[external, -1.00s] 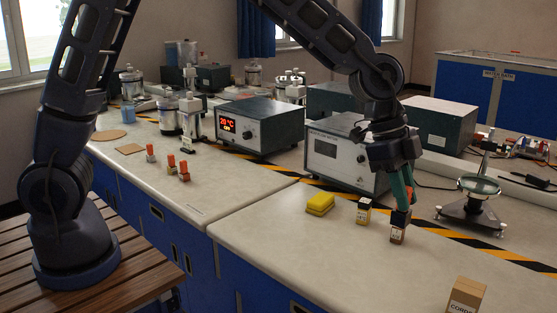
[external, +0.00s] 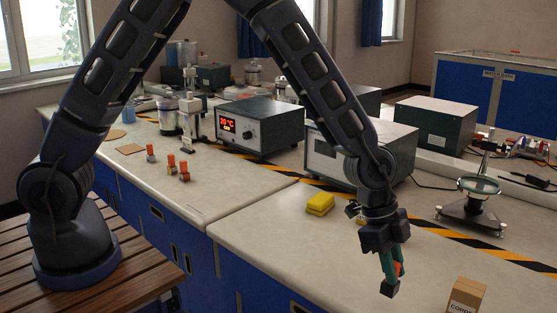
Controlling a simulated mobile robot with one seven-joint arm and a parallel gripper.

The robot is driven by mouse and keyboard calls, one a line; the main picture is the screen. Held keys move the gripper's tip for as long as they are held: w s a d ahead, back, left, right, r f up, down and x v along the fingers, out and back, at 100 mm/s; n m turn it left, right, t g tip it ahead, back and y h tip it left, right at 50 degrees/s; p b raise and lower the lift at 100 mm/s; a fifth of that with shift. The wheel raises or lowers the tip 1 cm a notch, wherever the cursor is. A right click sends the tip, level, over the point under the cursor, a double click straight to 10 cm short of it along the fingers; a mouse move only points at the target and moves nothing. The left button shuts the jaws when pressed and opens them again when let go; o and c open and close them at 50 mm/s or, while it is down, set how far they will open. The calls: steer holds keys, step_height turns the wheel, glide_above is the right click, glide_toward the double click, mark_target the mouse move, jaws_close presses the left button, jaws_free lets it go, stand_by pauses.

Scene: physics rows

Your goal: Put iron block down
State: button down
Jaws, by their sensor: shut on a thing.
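My gripper (external: 391,272) points down over the right bench, with teal fingers shut on a small block. I take this to be the iron block (external: 389,290). Its dark lower end shows below the fingertips, and its orange top (external: 399,268) shows between the fingers. The fingers hide part of it, and no label is readable on the side I see. I cannot tell whether its underside touches the bench top (external: 270,235).
A cardboard box (external: 466,296) stands close to the right of the gripper. A yellow sponge-like block (external: 320,203) lies to the left. A magnifier stand (external: 474,208) is behind right. Several instruments line the back. The bench left of the gripper is clear.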

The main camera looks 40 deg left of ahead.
steer(key=shift+f, duration=2)
steer(key=c, duration=1.3)
jaws_free()
steer(key=shift+f, duration=0.1)
steer(key=v, duration=1.2)
steer(key=a+r+n+t+y, duration=0.1)
steer(key=a+r+n, duration=0.2)
steer(key=a+r, duration=0.5)
steer(key=a+r+n+t+y, duration=0.1)
steer(key=a+r+n, duration=0.3)
steer(key=a, duration=0.8)
steer(key=a+r+n+t, duration=0.1)
steer(key=a+r+n, duration=0.1)
steer(key=a+r, duration=0.65)
steer(key=s+a+r+n+y, duration=0.1)
steer(key=s+a+n, duration=0.3)
steer(key=s+a, duration=0.5)
steer(key=s+a+r+n+t+y, duration=0.1)
steer(key=s+a+r+n, duration=0.2)
steer(key=a, duration=1)
steer(key=s+n, duration=0.2)
steer(key=s, duration=0.3)
steer(key=shift+s+a+t, duration=0.3)
steer(key=shift+s, duration=0.05)
